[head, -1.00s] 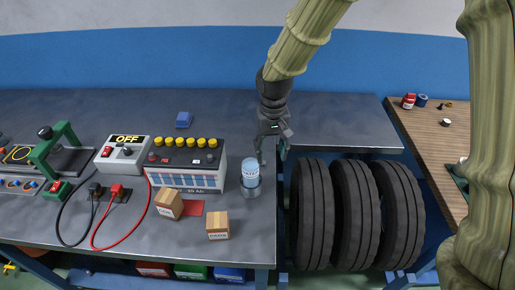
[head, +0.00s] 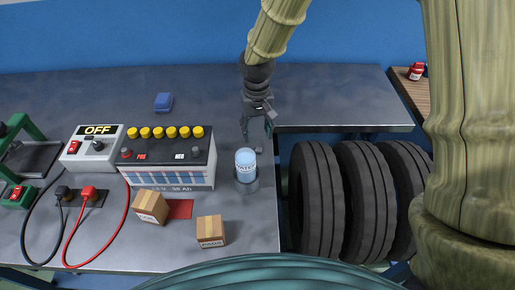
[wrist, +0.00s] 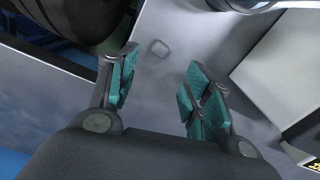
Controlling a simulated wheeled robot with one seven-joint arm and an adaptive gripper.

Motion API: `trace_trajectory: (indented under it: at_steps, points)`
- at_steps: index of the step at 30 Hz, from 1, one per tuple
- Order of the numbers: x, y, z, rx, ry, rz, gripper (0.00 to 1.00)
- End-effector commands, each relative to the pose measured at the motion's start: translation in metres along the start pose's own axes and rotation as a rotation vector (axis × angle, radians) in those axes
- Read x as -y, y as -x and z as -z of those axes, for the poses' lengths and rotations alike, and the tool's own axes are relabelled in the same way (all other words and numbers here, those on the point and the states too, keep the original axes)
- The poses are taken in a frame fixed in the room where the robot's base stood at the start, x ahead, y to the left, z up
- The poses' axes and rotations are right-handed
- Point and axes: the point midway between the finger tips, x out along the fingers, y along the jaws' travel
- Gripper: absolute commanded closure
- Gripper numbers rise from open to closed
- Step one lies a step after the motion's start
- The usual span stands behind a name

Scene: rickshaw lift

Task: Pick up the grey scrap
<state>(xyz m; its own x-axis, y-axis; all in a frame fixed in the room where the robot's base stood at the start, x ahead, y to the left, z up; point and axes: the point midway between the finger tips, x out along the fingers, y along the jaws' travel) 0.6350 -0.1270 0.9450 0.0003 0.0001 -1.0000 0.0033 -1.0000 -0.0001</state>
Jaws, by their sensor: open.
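The grey scrap is a small, flat, rounded square (wrist: 159,48) on the grey metal bench top, in the wrist view just beyond the gap between my fingertips. In the head view a small grey piece (head: 259,150) that looks like it lies near the bench edge, just past my fingers. My gripper (head: 257,132) points down above the bench, behind the water bottle. In the wrist view my gripper (wrist: 163,85) has its teal finger pads wide apart, with nothing between them. Its exact height above the scrap is hard to tell.
A water bottle (head: 246,165) stands in a metal cup close in front of my gripper. A battery (head: 170,158) with yellow caps is left of it. Two small boxes, one of them (head: 211,230), are nearer. Black tyres (head: 317,200) stand right of the bench edge.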

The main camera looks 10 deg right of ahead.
Motion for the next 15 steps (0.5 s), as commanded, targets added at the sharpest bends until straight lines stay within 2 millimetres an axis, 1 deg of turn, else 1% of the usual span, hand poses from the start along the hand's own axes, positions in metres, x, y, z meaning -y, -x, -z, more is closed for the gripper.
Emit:
trace_trajectory:
  at_steps: [3, 11, 15]
  points:
    - [0.0, -0.009, -0.001, 0.002, -0.001, 0.0, 0.5]
    - [-0.001, -0.02, -0.003, 0.003, -0.001, -0.001, 0.5]
    - [-0.002, -0.035, -0.007, 0.004, -0.001, -0.001, 0.5]
